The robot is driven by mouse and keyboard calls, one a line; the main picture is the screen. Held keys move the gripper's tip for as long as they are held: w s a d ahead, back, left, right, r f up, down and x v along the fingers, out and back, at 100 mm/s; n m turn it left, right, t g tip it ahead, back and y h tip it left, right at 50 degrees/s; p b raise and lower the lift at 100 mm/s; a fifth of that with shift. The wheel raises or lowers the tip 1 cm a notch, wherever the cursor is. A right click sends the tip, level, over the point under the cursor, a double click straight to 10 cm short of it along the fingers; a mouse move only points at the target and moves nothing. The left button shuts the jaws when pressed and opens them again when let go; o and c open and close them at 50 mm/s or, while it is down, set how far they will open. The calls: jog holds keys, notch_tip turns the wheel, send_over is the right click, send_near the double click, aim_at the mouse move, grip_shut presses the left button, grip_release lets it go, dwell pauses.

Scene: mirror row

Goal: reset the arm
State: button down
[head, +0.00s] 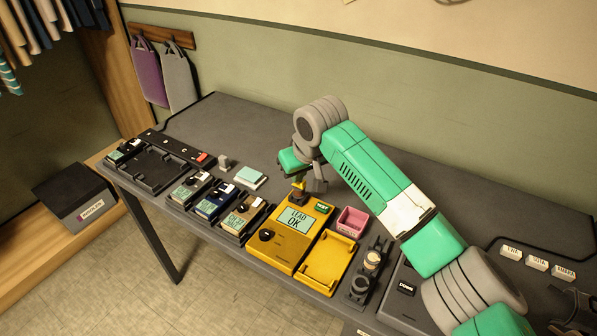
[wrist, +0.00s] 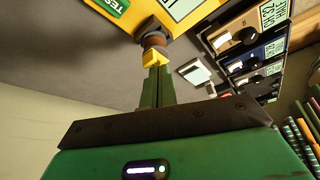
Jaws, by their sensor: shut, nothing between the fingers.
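My gripper (head: 298,182) is above the back edge of the yellow tester (head: 283,251), fingers pointing down. In the wrist view its green fingers (wrist: 155,84) are together and hold nothing. A small yellow piece (wrist: 153,58) and a brown round part (wrist: 153,38) show just beyond the fingertips; I cannot tell whether the fingers touch them. The tester's screen (head: 297,220) reads "LEAD OK", and a green button (head: 322,208) sits at its back right corner. My arm reaches in from the right over the table.
The grey table (head: 230,125) is clear behind the devices. Left of the tester stand several small devices with screens (head: 241,214) and a black tray (head: 155,170). Right of it are a yellow cradle (head: 327,262), a pink bin (head: 352,221) and a dark stand (head: 360,287).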

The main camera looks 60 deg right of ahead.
jog(key=shift+f, duration=0.35)
dwell(0.7)
notch_tip(320, 180, up, 7)
jog(key=p, duration=0.7)
jog(key=shift+p, duration=0.3)
dwell(0.3)
